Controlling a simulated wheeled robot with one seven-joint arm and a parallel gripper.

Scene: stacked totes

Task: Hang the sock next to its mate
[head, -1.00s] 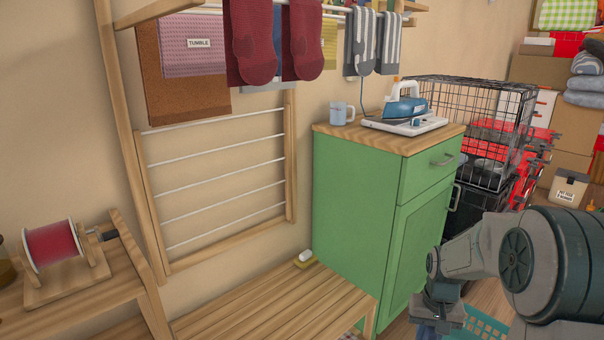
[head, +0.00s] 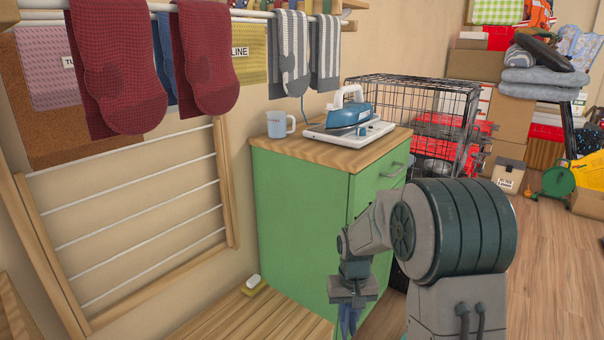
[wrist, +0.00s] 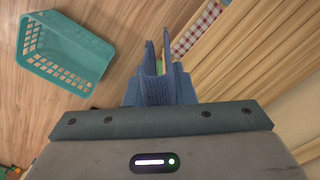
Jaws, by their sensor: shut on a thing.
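My gripper (head: 353,289) is low in front of the green cabinet in the head view, shut on a blue sock (head: 348,321) that hangs below it. In the wrist view the held sock (wrist: 160,88) is bunched at the jaws. Maroon socks (head: 122,75) (head: 208,65) and grey-and-white striped socks (head: 290,55) (head: 325,52) hang from the rail at the upper left. A strip of blue cloth (head: 164,60) shows between the maroon socks, mostly hidden; I cannot tell if it is a sock. My gripper is well below and right of the rail.
The green cabinet (head: 300,220) carries a mug (head: 279,124) and an iron (head: 349,112). A wire crate (head: 415,100) stands behind it. A wooden bench (head: 215,315) lies below the rack. In the wrist view a teal basket (wrist: 65,47) is on the floor.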

